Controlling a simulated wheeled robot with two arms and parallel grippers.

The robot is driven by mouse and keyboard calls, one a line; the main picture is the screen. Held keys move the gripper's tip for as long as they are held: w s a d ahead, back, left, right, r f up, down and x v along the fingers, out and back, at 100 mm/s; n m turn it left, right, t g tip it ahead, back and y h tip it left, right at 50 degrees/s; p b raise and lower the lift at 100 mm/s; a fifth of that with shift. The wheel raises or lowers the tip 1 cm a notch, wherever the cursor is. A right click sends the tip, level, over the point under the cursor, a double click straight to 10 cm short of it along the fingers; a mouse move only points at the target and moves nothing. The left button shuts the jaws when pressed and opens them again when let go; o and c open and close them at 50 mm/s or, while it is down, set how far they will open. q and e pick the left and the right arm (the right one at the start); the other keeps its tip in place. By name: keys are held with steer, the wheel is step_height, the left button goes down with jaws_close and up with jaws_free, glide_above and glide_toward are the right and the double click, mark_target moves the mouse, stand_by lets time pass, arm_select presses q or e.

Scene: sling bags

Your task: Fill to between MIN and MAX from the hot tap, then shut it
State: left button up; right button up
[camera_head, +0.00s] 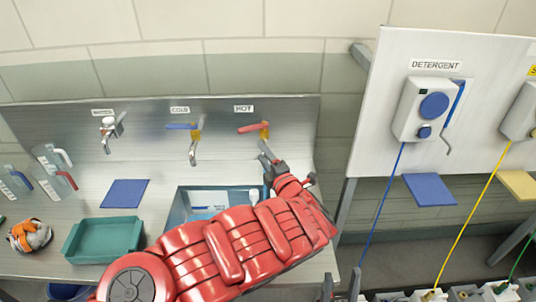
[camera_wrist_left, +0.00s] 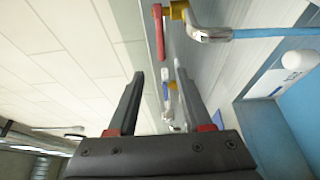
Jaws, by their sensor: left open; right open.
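The hot tap (camera_head: 264,130) is on the steel back panel under the HOT label, its red lever (camera_head: 252,127) pointing left. In the left wrist view the lever (camera_wrist_left: 158,30) hangs beside the brass valve, and a light blue stream (camera_wrist_left: 270,33) leaves the spout (camera_wrist_left: 208,34). My left gripper (camera_head: 264,152) is open and empty just below the hot tap, its fingers apart from the lever. A pale container (camera_head: 210,201) with a blue mark lies in the sink (camera_head: 181,206), partly hidden by my arm; its MIN and MAX marks are unreadable. My right gripper (camera_head: 341,284) is open at the bottom edge.
The cold tap (camera_head: 190,133) and another tap (camera_head: 110,128) are to the left. Jugs with coloured handles (camera_head: 58,165), a blue mat (camera_head: 126,194), a green tray (camera_head: 84,252) and an orange-grey bundle (camera_head: 28,236) occupy the left counter. A detergent dispenser (camera_head: 410,107) hangs right.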

arm_select(q)
steer(key=shift+p+v, duration=0.4)
steer(key=shift+v, duration=0.95)
steer(key=shift+f, duration=0.15)
